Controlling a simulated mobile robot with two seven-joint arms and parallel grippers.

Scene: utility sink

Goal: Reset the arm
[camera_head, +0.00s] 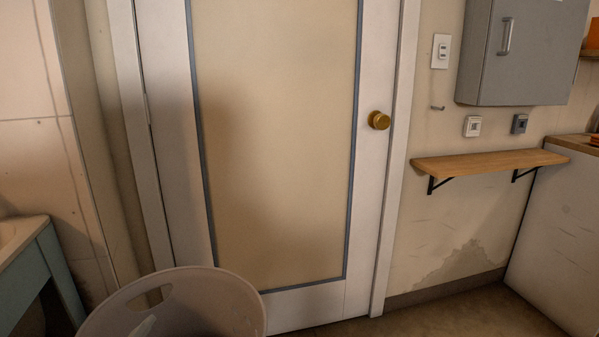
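Neither of my grippers shows clearly in the head view, so I cannot see whether they are open or shut. The task names no separate object. The view faces a closed door (275,130) with a beige panel, a white frame and a brass knob (379,120) on its right side.
A pale round basket (200,300) with a handle hole stands at the bottom left, before the door. A sink stand edge (48,255) is at the left. A wooden wall shelf (490,163), a grey cabinet (522,55) and a white appliance (560,230) are at the right. Floor (460,315) shows clear below the shelf.

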